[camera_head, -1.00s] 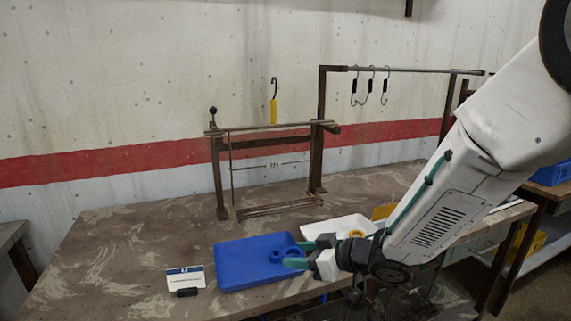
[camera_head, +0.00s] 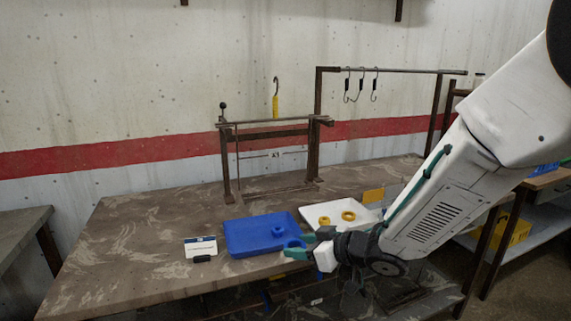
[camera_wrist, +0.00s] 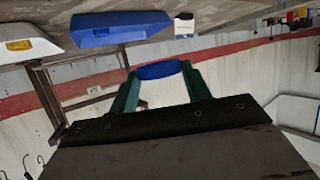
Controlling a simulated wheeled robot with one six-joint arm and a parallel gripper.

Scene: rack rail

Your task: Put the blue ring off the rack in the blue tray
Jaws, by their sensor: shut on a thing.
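My gripper (camera_head: 297,249) has green fingers shut on a blue ring (camera_head: 294,243). The held ring also shows between the fingertips in the wrist view (camera_wrist: 158,70). In the head view it overlaps the right edge of the blue tray (camera_head: 245,240); its height above the tray is hard to tell. Another blue ring (camera_head: 279,231) lies in the tray's right part. The tray shows upside down at the top of the wrist view (camera_wrist: 100,36), apart from the held ring there. The rack (camera_head: 227,165) stands behind the trays with no blue ring seen on it.
A white tray (camera_head: 372,222) with two yellow rings (camera_head: 348,215) is right of the blue tray. A small card (camera_head: 200,246) stands to the left. Several hooks (camera_head: 361,85) hang from a rail behind. The table's left part (camera_head: 110,250) is clear.

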